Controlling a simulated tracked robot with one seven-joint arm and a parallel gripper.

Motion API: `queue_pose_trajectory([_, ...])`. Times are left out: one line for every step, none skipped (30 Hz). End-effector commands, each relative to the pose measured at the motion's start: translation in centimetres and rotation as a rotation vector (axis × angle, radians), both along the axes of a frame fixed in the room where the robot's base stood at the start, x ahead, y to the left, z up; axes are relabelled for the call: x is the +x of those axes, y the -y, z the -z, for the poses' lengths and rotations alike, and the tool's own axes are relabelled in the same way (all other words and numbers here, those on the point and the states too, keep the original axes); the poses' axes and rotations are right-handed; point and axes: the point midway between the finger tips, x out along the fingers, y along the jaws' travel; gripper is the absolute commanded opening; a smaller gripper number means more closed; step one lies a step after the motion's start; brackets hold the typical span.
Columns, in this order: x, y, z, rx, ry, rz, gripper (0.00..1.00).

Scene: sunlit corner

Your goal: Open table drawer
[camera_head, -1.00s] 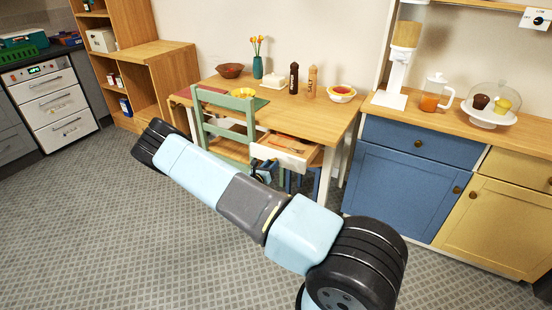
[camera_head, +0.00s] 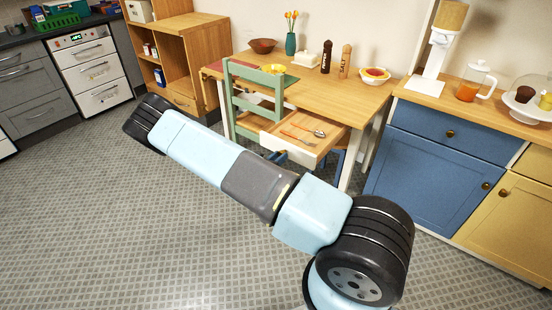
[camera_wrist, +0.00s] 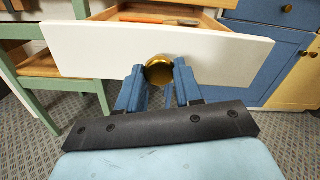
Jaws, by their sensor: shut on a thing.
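The table drawer (camera_head: 290,149) has a white front and is pulled out from under the wooden table (camera_head: 345,100). Cutlery with orange handles lies inside it. In the wrist view the white drawer front (camera_wrist: 90,50) spans the picture, with a round brass knob (camera_wrist: 159,70) at its middle. My gripper (camera_wrist: 158,80) has its two blue fingers shut on the knob, one on each side. In the head view my gripper is mostly hidden behind my arm, with a bit of blue showing below the drawer.
A green chair (camera_head: 247,95) stands close to the left of the drawer. Blue cabinets (camera_head: 425,165) stand to the right. Bowls, a vase and salt and pepper mills stand on the table. The tiled floor in front is clear.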

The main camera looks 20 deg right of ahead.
Motion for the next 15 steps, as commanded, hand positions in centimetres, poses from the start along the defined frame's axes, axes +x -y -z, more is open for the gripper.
queue_pose_trajectory([-0.06, 0.05, 0.05, 0.001, -0.002, 0.001, 0.0])
queue_pose_trajectory([-0.05, 0.06, 0.05, 0.001, -0.002, 0.001, 0.0])
queue_pose_trajectory([-0.06, 0.07, 0.06, 0.001, -0.002, 0.001, 0.0])
queue_pose_trajectory([-0.05, 0.08, 0.06, 0.001, -0.002, 0.002, 0.0])
queue_pose_trajectory([-0.05, 0.1, 0.06, 0.001, -0.002, 0.002, 0.36])
queue_pose_trajectory([-0.06, 0.11, 0.05, 0.001, -0.002, 0.002, 0.4])
queue_pose_trajectory([-0.05, 0.12, 0.04, 0.001, -0.002, 0.002, 0.42])
queue_pose_trajectory([-0.05, 0.12, 0.04, 0.001, -0.002, 0.002, 0.45])
queue_pose_trajectory([-0.04, 0.12, 0.04, 0.0, -0.001, 0.002, 0.49])
queue_pose_trajectory([-0.04, 0.12, 0.04, 0.0, -0.001, 0.002, 0.52])
queue_pose_trajectory([-0.04, 0.13, 0.03, 0.0, -0.001, 0.002, 0.55])
queue_pose_trajectory([-0.04, 0.13, 0.03, 0.0, -0.001, 0.002, 0.59])
queue_pose_trajectory([-0.02, 0.13, 0.04, 0.0, -0.001, 0.002, 0.61])
queue_pose_trajectory([-0.02, 0.13, 0.03, 0.0, -0.001, 0.002, 0.61])
queue_pose_trajectory([-0.02, 0.13, 0.03, 0.0, 0.0, 0.002, 0.61])
